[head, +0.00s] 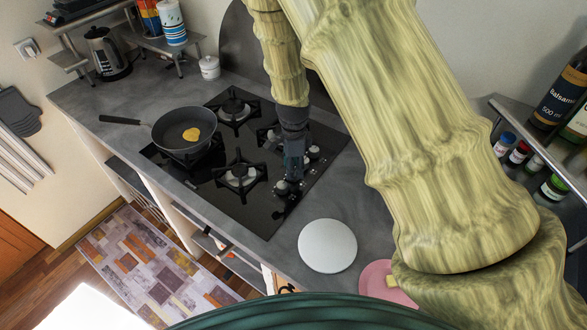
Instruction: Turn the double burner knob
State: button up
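The black gas cooktop (262,222) is set into the grey counter, with several burners under black grates. A row of pale round knobs (313,151) runs along its right side. My gripper (289,187) points down over this row, at or just above one of the knobs. The gripper and wrist partly cover the knobs, so I cannot tell which one is the double burner knob or whether the fingers touch it. The fingers are small and dark, and their opening does not show clearly.
A dark pan (172,140) with yellow food sits on the left burner, its handle pointing left. A white round plate (327,246) and a pink plate (379,276) lie right of the cooktop. A spice shelf (499,103) stands at right, a kettle (106,55) at back left.

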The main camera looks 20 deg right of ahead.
notch_tip(320, 180, up, 10)
jog(key=shift+r, duration=0.15)
dwell(0.3)
dwell(0.4)
